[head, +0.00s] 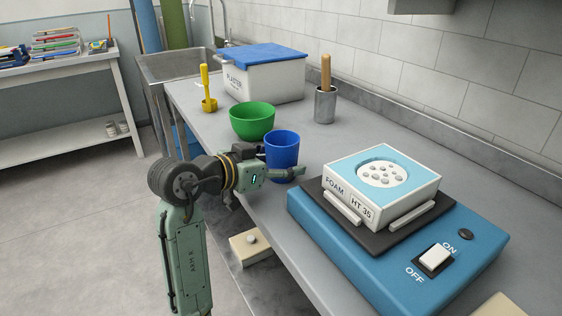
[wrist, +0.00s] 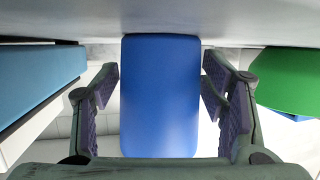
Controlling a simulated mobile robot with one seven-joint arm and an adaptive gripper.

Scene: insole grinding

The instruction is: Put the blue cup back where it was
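The blue cup (head: 282,148) stands upright on the grey counter (head: 225,150), right of the green bowl (head: 252,120). My gripper (head: 276,162) reaches in low from the left, with one finger in front of the cup's lower part. In the wrist view the cup (wrist: 160,100) fills the middle between the two fingers of my gripper (wrist: 160,92). The fingers are spread, with a thin gap showing on each side of the cup. The cup's base is partly hidden in the head view.
A blue machine with a foam block (head: 385,185) stands to the right of the cup. Bare counter lies between pot and cup.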

